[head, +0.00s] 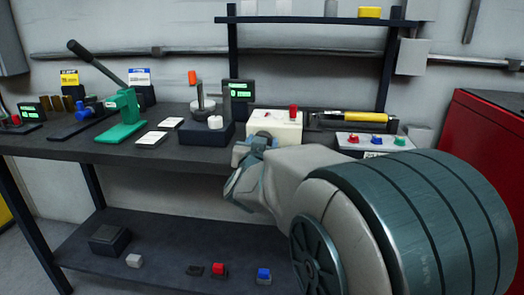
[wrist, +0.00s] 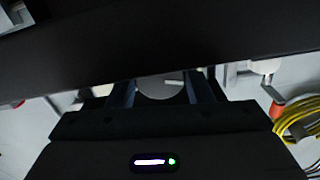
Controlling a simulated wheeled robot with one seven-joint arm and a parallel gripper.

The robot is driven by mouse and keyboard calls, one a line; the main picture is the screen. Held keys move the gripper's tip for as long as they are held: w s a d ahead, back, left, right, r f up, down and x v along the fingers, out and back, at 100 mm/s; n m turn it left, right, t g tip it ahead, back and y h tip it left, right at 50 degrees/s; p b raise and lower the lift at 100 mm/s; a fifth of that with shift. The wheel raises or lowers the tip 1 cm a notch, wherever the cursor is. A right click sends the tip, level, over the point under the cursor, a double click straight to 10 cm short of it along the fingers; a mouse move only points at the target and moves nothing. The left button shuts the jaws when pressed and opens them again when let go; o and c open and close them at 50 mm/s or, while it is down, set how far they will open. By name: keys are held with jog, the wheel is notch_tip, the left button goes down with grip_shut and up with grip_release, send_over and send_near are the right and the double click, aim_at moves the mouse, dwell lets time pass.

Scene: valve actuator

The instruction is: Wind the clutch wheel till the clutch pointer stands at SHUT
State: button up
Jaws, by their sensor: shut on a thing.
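In the wrist view, my gripper (wrist: 163,92) has its two dark fingers on either side of a pale round part (wrist: 160,88) and is shut on it. This part looks like a wheel or knob with a light mark at its right; a dark slab hides its upper side. I cannot tell for sure that it is the clutch wheel. I cannot make out the clutch pointer or a SHUT mark in either view.
The dark bench (head: 60,143) holds a green lever press (head: 123,115), a cream box (head: 275,127) with a red knob, and a button box (head: 375,143). A red cabinet (head: 485,150) stands at right. Yellow cable (wrist: 300,122) and a red handle (wrist: 277,109) show in the wrist view.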

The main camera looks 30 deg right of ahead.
jog(key=m+b, duration=0.3)
jog(key=m, duration=0.2)
jog(key=shift+f, duration=0.1)
jog(key=shift+m, duration=0.3)
dwell(0.4)
jog(key=o, duration=1)
